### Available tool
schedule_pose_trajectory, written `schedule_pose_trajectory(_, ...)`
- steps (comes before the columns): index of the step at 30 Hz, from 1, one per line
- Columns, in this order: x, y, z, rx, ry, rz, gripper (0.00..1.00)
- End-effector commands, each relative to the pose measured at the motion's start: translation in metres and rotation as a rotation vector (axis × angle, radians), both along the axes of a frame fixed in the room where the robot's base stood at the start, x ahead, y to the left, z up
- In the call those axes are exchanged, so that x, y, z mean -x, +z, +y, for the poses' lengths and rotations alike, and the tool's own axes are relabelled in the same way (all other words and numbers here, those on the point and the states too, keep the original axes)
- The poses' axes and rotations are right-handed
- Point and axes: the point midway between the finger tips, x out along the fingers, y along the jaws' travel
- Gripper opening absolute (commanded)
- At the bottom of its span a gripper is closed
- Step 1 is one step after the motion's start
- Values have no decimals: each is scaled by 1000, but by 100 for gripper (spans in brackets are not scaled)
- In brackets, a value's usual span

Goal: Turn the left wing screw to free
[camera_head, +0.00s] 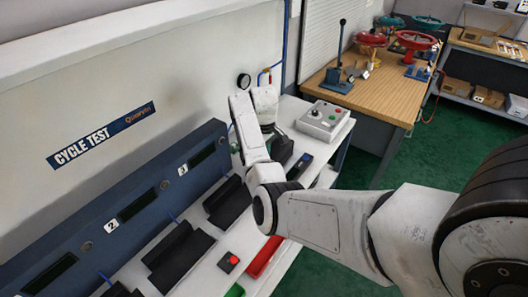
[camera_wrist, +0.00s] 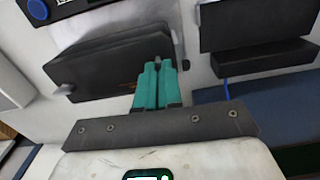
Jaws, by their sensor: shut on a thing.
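In the wrist view my gripper (camera_wrist: 158,66) has its two teal fingers drawn close together, tips at the right end of a black positioner body (camera_wrist: 115,65). The fingers are shut on the left wing screw, which they almost wholly hide; its angle cannot be told. In the head view my arm reaches over the white bench and hides the fingers and the screw.
A blue test rack (camera_head: 130,205) with numbered displays runs along the wall, with black holders (camera_head: 180,250) before it. A grey button box (camera_head: 323,120) stands at the bench's far end. A red tray (camera_head: 264,256) lies near the front edge. A wooden table (camera_head: 395,90) stands beyond.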

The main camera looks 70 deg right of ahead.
Motion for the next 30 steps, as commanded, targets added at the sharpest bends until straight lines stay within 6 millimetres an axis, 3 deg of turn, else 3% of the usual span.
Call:
schedule_pose_trajectory(19, -2, 2, 0, 4, 55, -4, 0)
schedule_pose_trajectory(21, -2, 2, 0, 4, 54, -4, 11)
schedule_pose_trajectory(27, -1, 1, 0, 3, 53, -2, 30)
schedule_pose_trajectory(30, -1, 1, 0, 1, 53, -2, 32)
